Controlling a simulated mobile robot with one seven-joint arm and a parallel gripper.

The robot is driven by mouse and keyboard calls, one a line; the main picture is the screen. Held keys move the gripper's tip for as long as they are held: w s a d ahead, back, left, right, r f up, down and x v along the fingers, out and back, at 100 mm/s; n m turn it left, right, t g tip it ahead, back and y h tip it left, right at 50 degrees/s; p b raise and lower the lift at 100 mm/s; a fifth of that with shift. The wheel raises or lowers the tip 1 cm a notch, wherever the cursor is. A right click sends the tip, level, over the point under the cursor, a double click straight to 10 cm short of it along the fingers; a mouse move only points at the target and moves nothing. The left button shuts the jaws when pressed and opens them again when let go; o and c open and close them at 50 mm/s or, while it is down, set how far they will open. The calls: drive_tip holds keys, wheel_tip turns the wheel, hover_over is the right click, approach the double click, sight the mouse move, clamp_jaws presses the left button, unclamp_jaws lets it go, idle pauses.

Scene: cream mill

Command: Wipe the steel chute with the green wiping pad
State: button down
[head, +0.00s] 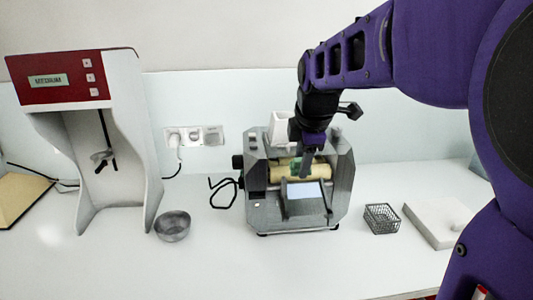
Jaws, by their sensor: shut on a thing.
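The mill (341,185) is a grey metal machine with a cream roller (257,172) across its middle. A sloping steel chute (305,207) with a pale, shiny face shows at its front, below the roller. My gripper (305,168) points down over the roller, above and behind the chute. It is shut on the green wiping pad (295,163), of which only a small green patch shows beside the fingers. The fingers hide the rest of the pad. I cannot tell whether the pad touches the roller or the chute.
A red and white dispenser (140,130) stands at the left, with a metal bowl (172,226) by its foot. A black wire basket (382,218) and a white slab (437,221) lie right of the mill. Wall sockets (195,136) are behind. The front counter is clear.

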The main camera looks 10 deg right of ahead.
drive_tip(key=b, duration=0.2)
hover_over(299, 207)
drive_tip(key=w, duration=0.3)
drive_tip(key=f, duration=0.7)
drive_tip(key=shift+s+f, duration=0.25)
drive_tip(key=s+b, duration=0.1)
drive_tip(key=s+f+b, duration=0.1)
drive_tip(key=shift+s, duration=0.4)
drive_tip(key=shift+s+f+b, duration=0.25)
drive_tip(key=shift+s+b, duration=0.1)
drive_tip(key=shift+s, duration=0.45)
drive_tip(key=shift+w+f+b, duration=0.2)
drive_tip(key=shift+f+b, duration=0.1)
drive_tip(key=shift+f, duration=0.15)
